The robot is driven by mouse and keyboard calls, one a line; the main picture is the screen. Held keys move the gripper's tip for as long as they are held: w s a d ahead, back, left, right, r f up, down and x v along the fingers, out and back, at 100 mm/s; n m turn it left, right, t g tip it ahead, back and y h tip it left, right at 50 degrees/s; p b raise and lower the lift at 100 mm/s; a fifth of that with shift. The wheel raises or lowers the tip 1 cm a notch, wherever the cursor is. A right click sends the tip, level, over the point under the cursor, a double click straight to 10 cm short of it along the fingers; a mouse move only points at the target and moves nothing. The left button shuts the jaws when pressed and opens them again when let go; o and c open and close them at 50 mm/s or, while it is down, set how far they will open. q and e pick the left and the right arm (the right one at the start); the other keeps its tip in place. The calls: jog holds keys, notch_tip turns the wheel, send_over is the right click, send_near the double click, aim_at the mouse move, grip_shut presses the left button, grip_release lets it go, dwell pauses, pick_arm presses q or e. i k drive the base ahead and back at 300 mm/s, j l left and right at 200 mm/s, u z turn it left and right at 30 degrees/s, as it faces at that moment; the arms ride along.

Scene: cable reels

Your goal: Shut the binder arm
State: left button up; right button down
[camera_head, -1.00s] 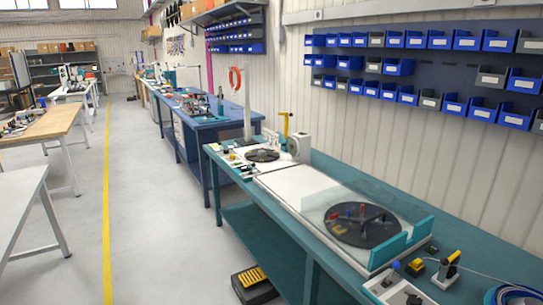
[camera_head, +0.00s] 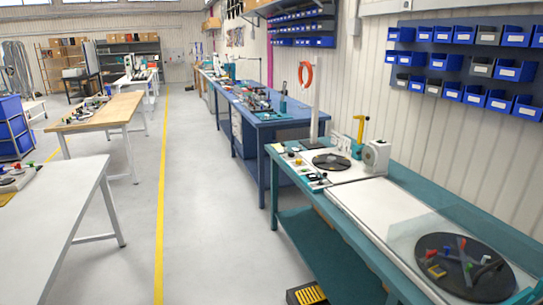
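Neither of my grippers shows in the head view. I cannot tell for sure which part is the binder arm. A yellow upright piece (camera_head: 360,129) with a bent top stands on the teal bench (camera_head: 301,192), beside a white round-faced unit (camera_head: 376,156) and a black disc (camera_head: 331,162). Nearer, a larger black disc (camera_head: 466,285) carries a dark spoked piece (camera_head: 463,258) with coloured ends, behind a clear guard. The lower right of this machine is cut off by the frame.
Grey floor with a yellow line (camera_head: 161,200) is free left of the teal bench. A black and yellow pedal (camera_head: 306,294) lies on the floor by it. A blue bench (camera_head: 251,155) stands beyond. White (camera_head: 50,225) and wooden (camera_head: 103,112) tables and blue drawers (camera_head: 12,128) stand left.

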aim_at(362, 118)
jog(key=i+j+u, duration=0.3)
jog(key=i, duration=0.75)
jog(key=i+u, duration=0.25)
jog(key=i, duration=0.85)
jog(key=i+z, duration=0.2)
jog(key=i, duration=0.35)
jog(key=i+j+z, duration=0.1)
jog(key=i+z, duration=0.15)
jog(key=i, duration=0.3)
jog(key=i+j+z, duration=0.2)
jog(key=i, duration=0.35)
